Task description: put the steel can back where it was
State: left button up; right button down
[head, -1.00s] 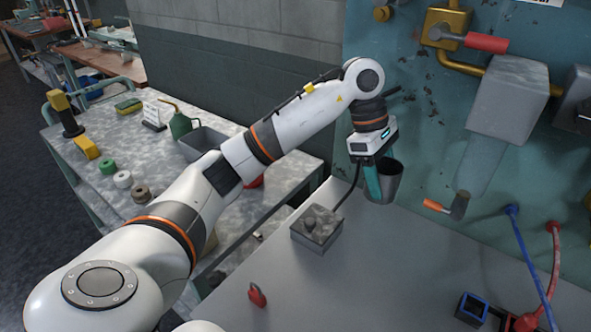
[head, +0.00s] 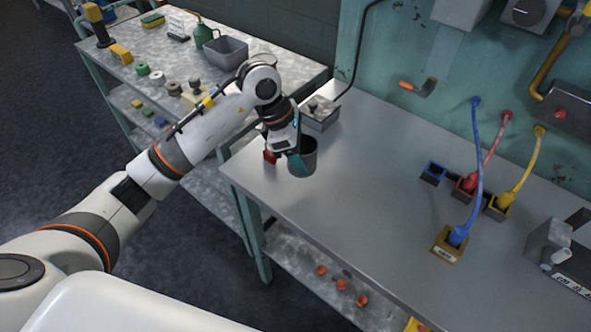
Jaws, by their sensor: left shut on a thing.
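My right gripper is not in the head view.
A grey box with a knob (head: 320,114) stands just behind the can. A small red object (head: 270,156) lies left of it. The bench (head: 350,190) is clear between.

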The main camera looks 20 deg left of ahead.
pick_arm(q)
jog(key=shift+f, duration=0.5)
notch_tip(320, 180, down, 4)
jog(key=shift+s+r+p, duration=0.1)
jog(key=shift+r+p, duration=0.1)
jog(key=shift+p, duration=0.15)
jog(key=shift+f, duration=0.25)
jog(key=o, duration=0.6)
jog(key=shift+f, duration=0.15)
jog(key=o, duration=0.5)
jog(key=shift+c, duration=0.2)
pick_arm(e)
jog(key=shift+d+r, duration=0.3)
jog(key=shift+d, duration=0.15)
